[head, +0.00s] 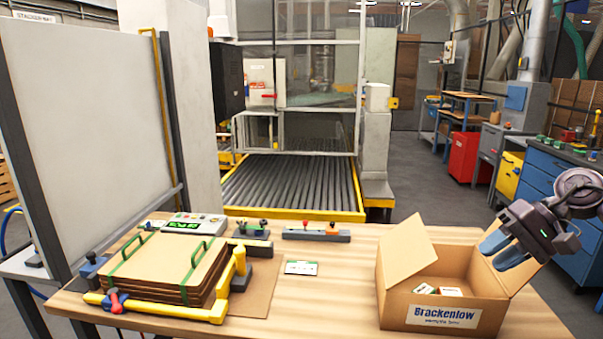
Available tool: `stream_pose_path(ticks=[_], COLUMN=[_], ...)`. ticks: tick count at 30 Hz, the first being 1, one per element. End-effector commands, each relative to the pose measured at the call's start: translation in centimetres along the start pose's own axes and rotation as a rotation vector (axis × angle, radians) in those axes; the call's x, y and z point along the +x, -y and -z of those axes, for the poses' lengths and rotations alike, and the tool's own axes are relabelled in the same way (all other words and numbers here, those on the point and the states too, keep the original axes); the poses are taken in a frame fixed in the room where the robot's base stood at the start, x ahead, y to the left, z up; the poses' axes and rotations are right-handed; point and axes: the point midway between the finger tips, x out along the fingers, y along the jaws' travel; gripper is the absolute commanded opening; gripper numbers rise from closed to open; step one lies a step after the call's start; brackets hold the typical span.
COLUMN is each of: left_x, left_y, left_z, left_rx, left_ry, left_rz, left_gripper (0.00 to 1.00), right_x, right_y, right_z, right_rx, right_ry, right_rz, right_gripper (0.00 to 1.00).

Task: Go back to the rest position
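My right gripper (502,251) is at the right, above and beside the right flap of an open cardboard box (425,312) labelled Brackenlow. Its two blue-grey fingers point down and left, look apart, and hold nothing that I can see. Small white items (451,291) lie inside the box; the rest of its inside is hidden. My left gripper is not in view.
The wooden table (345,290) holds a strapped stack of brown sheets (165,266) in a yellow frame (228,297). A white card (301,268) and a grey bar with knobs (316,234) lie mid-table. Blue drawers (545,178) stand at right. A roller conveyor (290,184) is behind.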

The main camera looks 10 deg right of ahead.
Motion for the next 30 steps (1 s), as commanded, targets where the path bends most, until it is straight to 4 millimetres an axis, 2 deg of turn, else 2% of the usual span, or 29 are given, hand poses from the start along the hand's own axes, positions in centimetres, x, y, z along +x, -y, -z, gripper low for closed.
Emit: stream_pose_path(ticks=[1,8,12,17,23,29,30], left_x=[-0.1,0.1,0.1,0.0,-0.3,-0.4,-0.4], left_y=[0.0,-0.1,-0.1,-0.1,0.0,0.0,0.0], left_z=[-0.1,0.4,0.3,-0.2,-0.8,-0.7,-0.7], left_rx=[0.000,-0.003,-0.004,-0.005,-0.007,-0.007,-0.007], left_ry=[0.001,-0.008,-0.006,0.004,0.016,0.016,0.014], left_rz=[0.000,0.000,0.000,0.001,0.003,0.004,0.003], left_gripper=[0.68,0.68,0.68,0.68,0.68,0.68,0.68], right_x=[1.5,7.2,11.1,14.9,18.6,21.9,22.5], right_y=[-0.3,-0.6,-1.1,-2.2,-4.8,-9.1,-10.1], right_z=[-0.2,-1.6,-2.9,-4.3,-5.8,-7.8,-8.3], right_rx=[0.067,0.460,0.823,1.316,1.947,2.563,-2.670], right_ry=[0.017,0.108,0.213,0.384,0.658,1.019,-1.101], right_rz=[0.048,0.288,0.474,0.693,0.941,1.178,-1.223], right_gripper=[0.30,0.30,0.30,0.30,0.30,0.30,0.30])
